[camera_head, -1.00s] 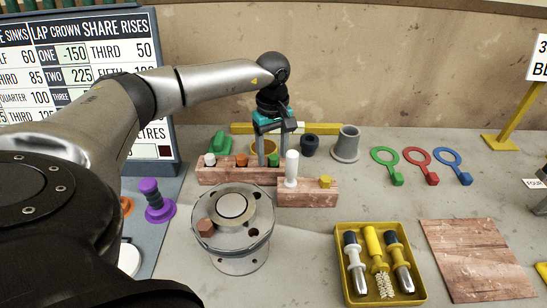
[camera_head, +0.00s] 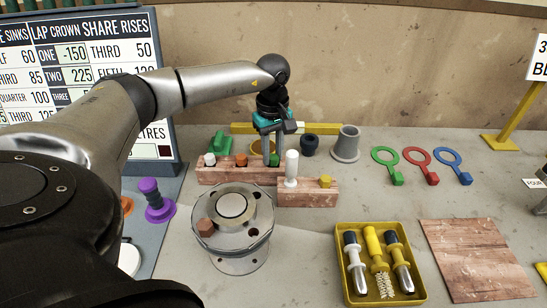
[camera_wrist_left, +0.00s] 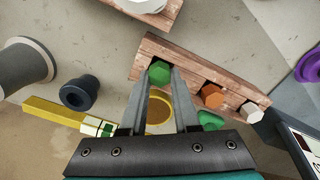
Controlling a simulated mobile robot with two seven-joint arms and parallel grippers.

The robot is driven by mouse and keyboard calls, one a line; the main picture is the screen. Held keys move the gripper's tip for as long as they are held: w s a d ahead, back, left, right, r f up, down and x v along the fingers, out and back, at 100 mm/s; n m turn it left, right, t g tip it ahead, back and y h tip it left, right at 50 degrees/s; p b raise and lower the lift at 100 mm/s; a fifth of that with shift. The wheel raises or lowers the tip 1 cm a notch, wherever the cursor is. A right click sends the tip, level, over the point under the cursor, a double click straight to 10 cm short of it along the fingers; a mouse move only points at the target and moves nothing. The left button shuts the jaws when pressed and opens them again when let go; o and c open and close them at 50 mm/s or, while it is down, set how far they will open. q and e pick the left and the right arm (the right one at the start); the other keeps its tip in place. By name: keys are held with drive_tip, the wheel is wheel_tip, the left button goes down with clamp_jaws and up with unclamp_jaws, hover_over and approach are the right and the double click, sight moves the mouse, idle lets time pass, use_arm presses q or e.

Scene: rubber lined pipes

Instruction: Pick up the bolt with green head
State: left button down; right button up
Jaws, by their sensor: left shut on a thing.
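The bolt with green head (camera_head: 274,160) stands in a wooden block (camera_head: 228,174) behind the round metal flange, in a row with an orange-headed bolt (camera_head: 241,160) and a white-headed bolt (camera_head: 210,160). My left gripper (camera_head: 271,161) points down over the block, shut on the green head. In the left wrist view the green head (camera_wrist_left: 160,72) sits between the two fingertips (camera_wrist_left: 161,77), and the orange head (camera_wrist_left: 213,97) is beside them. The bolt's shank is hidden in the block. My right gripper is not in view.
A second wooden block (camera_head: 308,197) with a white peg and a yellow head adjoins on the right. The metal flange (camera_head: 233,222) stands in front. A yellow tray (camera_head: 344,276) of tools and a wooden board (camera_head: 477,258) lie to the right, with bare table between.

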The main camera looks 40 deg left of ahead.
use_arm(q)
drive_tip(key=shift+r, duration=0.1)
idle(0.3)
wheel_tip(320, 180, up, 20)
drive_tip(key=f+p, duration=0.1)
drive_tip(key=p, duration=0.2)
wheel_tip(320, 180, up, 6)
drive_tip(key=p, duration=0.5)
hover_over(273, 156)
drive_tip(key=shift+f, duration=0.1)
